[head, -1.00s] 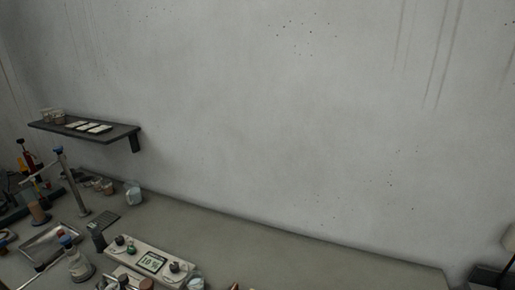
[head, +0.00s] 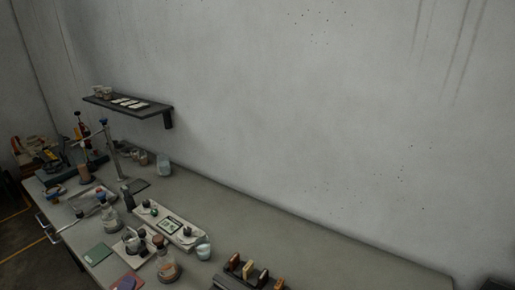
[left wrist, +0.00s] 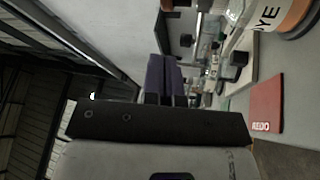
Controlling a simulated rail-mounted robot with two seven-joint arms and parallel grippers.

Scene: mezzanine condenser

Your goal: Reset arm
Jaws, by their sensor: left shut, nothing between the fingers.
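My left gripper (left wrist: 165,62) shows in the left wrist view as two dark purple fingers side by side beyond a black block. The fingers are together with nothing between them. A red booklet (left wrist: 267,104) lies to the right of the fingers, apart from them. I cannot pick out either gripper for sure in the head view. My right gripper is not in view.
The grey bench (head: 325,243) runs along the wall. Flasks, a stand and a white device (head: 172,226) crowd its left part. A rack (head: 240,272) stands at the front. A dark shelf (head: 128,106) hangs on the wall. The bench's back right is clear.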

